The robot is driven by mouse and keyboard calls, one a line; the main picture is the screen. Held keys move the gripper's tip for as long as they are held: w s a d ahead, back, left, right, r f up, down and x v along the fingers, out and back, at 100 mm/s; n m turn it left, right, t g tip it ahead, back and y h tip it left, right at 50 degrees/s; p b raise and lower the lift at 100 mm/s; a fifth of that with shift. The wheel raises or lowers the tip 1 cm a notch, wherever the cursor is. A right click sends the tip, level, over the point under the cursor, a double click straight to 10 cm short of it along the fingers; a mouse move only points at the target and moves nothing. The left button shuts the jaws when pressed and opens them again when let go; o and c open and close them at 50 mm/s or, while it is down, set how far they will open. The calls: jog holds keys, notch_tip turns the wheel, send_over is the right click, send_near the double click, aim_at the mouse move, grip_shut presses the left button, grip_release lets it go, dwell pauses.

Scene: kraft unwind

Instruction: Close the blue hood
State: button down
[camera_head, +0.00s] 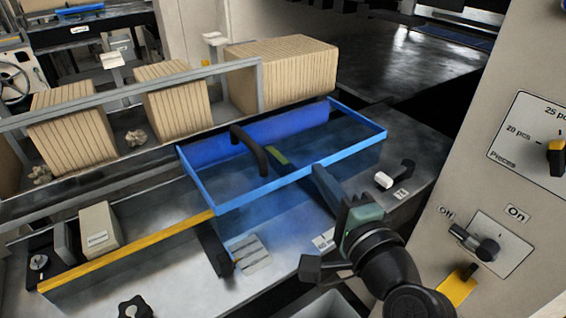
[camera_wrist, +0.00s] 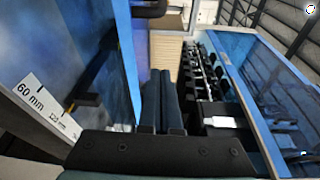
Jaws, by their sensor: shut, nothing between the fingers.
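The blue hood (camera_head: 262,189), a clear blue-tinted cover with a bright blue frame, is over the machine deck in the middle of the head view. Its frame sits above the deck, with tinted panels below it. A black arched handle (camera_head: 248,150) stands near its left part. My gripper (camera_head: 316,170) reaches from the lower right to the hood's front edge, its fingers overlapping the tinted panel. I cannot tell whether they touch it. In the wrist view my gripper's dark fingers (camera_wrist: 163,85) are pressed together and empty. A blue edge (camera_wrist: 122,60) runs close along their left.
Stacks of brown cardboard (camera_head: 285,72) stand behind a grey rail. A yellow bar (camera_head: 130,255) runs at the front left. A control panel (camera_head: 490,245) with On and Off marks is at the right. A black-and-white lever (camera_head: 394,176) sits right of the hood.

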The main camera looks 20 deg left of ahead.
aim_at(277, 176)
jog(key=shift+m, duration=0.4)
jog(key=x, duration=0.3)
jog(key=p+x, duration=0.1)
jog(key=x, duration=0.2)
jog(key=f+p+x, duration=0.1)
jog(key=x, duration=0.3)
jog(key=shift+s+a, duration=0.3)
jog(key=shift+s, duration=0.05)
jog(key=s+p, duration=0.1)
jog(key=s+a, duration=0.1)
jog(key=shift+s+a+r+p, duration=0.15)
jog(key=shift+s+a+p, duration=0.15)
jog(key=shift+s+p, duration=0.05)
jog(key=shift+s+a, duration=0.15)
jog(key=shift+s, duration=0.2)
